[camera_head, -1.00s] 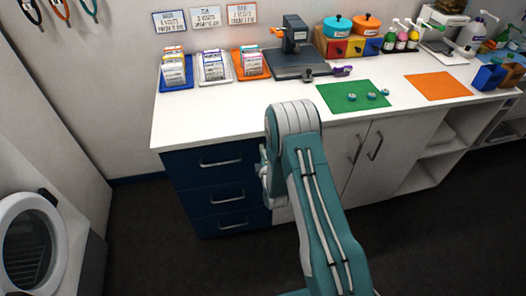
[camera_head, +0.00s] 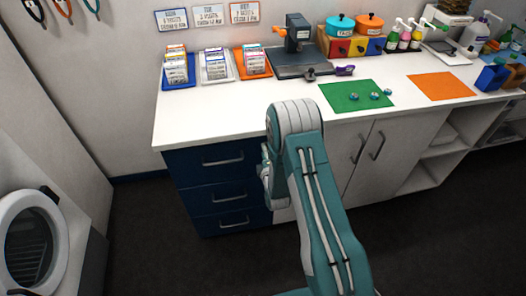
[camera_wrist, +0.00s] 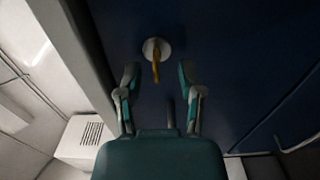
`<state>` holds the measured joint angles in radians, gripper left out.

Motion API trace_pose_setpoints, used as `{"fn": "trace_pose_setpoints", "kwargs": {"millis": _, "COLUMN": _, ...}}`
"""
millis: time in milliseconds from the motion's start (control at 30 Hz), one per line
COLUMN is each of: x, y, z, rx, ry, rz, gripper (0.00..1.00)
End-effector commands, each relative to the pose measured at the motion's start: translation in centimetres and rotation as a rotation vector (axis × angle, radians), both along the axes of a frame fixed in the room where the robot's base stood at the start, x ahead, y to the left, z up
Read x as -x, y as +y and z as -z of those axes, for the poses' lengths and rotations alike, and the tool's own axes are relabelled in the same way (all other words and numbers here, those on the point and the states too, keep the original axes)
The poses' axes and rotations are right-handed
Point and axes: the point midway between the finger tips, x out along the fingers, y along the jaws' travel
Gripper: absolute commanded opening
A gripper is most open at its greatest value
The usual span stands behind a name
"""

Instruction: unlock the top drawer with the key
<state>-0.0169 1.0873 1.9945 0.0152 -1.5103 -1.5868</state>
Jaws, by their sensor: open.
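The navy top drawer (camera_head: 222,160) is closed at the left end of the white-topped counter, with a grey bar handle. In the wrist view a round pale lock plate (camera_wrist: 151,46) sits on a dark blue front. A brass-yellow key (camera_wrist: 156,72) sticks out of it; how deep it sits cannot be told. My gripper (camera_wrist: 158,76) is open, its two teal fingers apart on either side of the key, without visible contact. In the head view my arm hides the lock, the key and most of my gripper.
Two more navy drawers (camera_head: 220,198) lie below, also closed. White cupboard doors (camera_head: 372,165) stand to the right. The counter top (camera_head: 215,115) carries trays, a green mat (camera_head: 350,98) and bottles. A white machine with a round door (camera_head: 35,245) stands at the left. Dark floor is clear in front.

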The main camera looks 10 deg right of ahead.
Motion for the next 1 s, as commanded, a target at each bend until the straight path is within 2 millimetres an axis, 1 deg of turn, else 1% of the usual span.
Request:
{"fn": "trace_pose_setpoints", "kwargs": {"millis": 167, "x": 3.3, "y": 0.1, "z": 0.1, "rx": 0.001, "ry": 0.005, "rz": -0.001, "gripper": 0.49}}
{"fn": "trace_pose_setpoints", "kwargs": {"millis": 300, "x": 6.3, "y": 0.2, "z": 0.2, "rx": 0.002, "ry": 0.007, "rz": -0.002, "gripper": 0.49}}
{"fn": "trace_pose_setpoints", "kwargs": {"millis": 400, "x": 8.3, "y": 0.3, "z": 0.2, "rx": 0.002, "ry": 0.008, "rz": -0.002, "gripper": 0.49}}
{"fn": "trace_pose_setpoints", "kwargs": {"millis": 500, "x": 9.8, "y": 0.3, "z": 0.2, "rx": 0.002, "ry": 0.006, "rz": -0.003, "gripper": 0.49}}
{"fn": "trace_pose_setpoints", "kwargs": {"millis": 600, "x": 10.7, "y": 0.3, "z": 0.2, "rx": 0.002, "ry": 0.005, "rz": -0.003, "gripper": 0.49}}
{"fn": "trace_pose_setpoints", "kwargs": {"millis": 700, "x": 11.2, "y": 0.4, "z": 0.2, "rx": 0.002, "ry": 0.005, "rz": -0.003, "gripper": 0.49}}
{"fn": "trace_pose_setpoints", "kwargs": {"millis": 1000, "x": 11.2, "y": 0.3, "z": 0.2, "rx": 0.002, "ry": 0.004, "rz": -0.003, "gripper": 0.49}}
